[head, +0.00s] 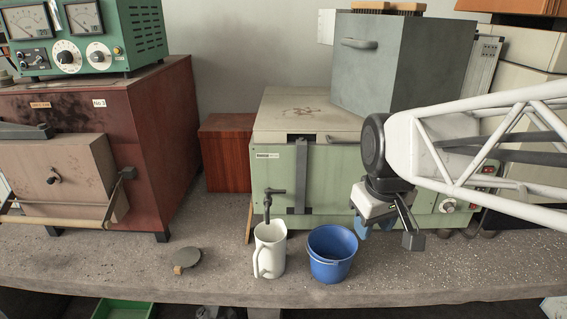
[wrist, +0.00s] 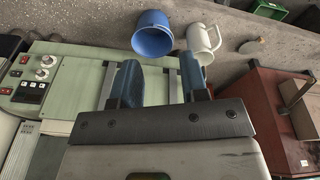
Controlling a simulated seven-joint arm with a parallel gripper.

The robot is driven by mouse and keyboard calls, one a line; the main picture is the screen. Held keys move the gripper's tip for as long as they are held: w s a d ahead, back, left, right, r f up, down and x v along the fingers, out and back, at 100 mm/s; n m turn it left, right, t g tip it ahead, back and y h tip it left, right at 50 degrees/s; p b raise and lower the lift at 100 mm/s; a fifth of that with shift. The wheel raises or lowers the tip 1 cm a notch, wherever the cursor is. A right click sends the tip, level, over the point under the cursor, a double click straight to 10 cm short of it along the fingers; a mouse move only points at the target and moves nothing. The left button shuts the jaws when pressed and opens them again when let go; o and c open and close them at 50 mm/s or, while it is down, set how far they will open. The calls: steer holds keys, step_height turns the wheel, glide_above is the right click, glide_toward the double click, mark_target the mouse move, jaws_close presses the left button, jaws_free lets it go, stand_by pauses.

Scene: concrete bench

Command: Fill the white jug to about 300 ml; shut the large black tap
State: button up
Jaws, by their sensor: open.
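The white jug (head: 270,250) stands upright on the bench under the spout of the large black tap (head: 268,200), on the front of the pale green machine. Its handle faces left and front. Its inside and any water level cannot be made out. My gripper (head: 388,226) is to the right of the tap and jug, above the bench, in front of the machine. It is open and empty. In the wrist view the two blue fingers of my gripper (wrist: 160,82) are apart, and the white jug (wrist: 204,42) shows beyond the right finger.
A blue bucket (head: 332,253) stands just right of the jug. The dark red furnace (head: 150,130) fills the left. The bench's front edge (head: 200,292) is close to the jug.

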steer(key=w+a+n+g, duration=0.1)
steer(key=w+a+n, duration=0.25)
steer(key=w, duration=0.55)
steer(key=w+a+n, duration=0.3)
steer(key=w+a, duration=0.1)
steer(key=w, duration=0.4)
steer(key=n+g, duration=0.1)
steer(key=n, duration=0.6)
glide_above(279, 190)
steer(key=shift+f, duration=3.15)
steer(key=shift+f, duration=0.15)
steer(key=shift+f, duration=3.75)
jaws_close()
steer(key=shift+s, duration=0.1)
